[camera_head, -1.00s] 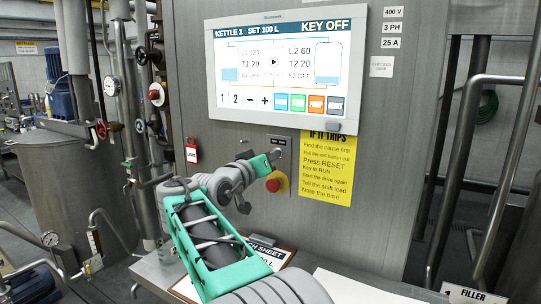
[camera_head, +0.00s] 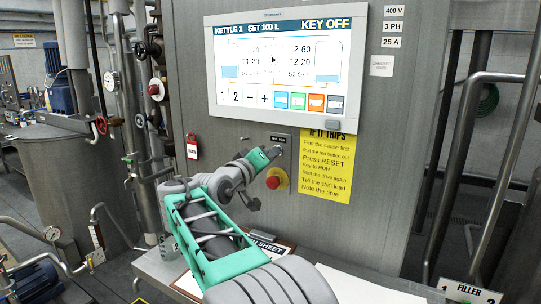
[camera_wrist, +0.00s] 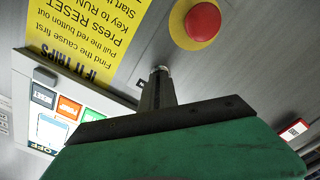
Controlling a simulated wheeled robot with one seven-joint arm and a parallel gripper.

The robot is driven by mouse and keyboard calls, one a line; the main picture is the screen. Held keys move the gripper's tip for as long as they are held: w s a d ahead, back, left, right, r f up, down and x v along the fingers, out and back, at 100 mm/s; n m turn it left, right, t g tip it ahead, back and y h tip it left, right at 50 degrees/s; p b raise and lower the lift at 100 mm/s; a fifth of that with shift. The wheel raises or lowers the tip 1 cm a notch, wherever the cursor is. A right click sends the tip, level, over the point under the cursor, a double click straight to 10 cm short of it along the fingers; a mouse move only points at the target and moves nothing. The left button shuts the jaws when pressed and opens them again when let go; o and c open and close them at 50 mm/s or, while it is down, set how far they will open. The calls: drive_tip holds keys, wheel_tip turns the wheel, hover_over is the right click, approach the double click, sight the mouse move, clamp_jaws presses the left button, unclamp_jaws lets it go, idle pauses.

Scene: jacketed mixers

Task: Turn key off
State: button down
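My gripper (camera_head: 273,153) is at the key switch plate (camera_head: 281,140) on the steel cabinet, below the screen. In the wrist view its narrow grey fingers (camera_wrist: 158,88) reach to a small silver key switch (camera_wrist: 160,70). The fingers overlap in line, so I cannot see a gap between them, and the key itself is hidden. The screen (camera_head: 277,65) reads "KEY OFF" at its top right.
A red stop button (camera_head: 277,179) on a yellow ring sits just below the gripper, close to the arm. A yellow notice (camera_head: 327,167) hangs to the right, a red tag (camera_head: 192,147) to the left. A clipboard (camera_head: 262,246) lies on the ledge below.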

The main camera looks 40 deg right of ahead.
drive_tip(key=shift+r, duration=0.1)
drive_tip(key=c, duration=1.6)
unclamp_jaws()
drive_tip(key=shift+c, duration=0.2)
drive_tip(key=shift+a, duration=0.15)
drive_tip(key=b+v, duration=0.2)
drive_tip(key=v, duration=0.5)
drive_tip(key=shift+s+a, duration=0.15)
drive_tip(key=shift+a, duration=0.1)
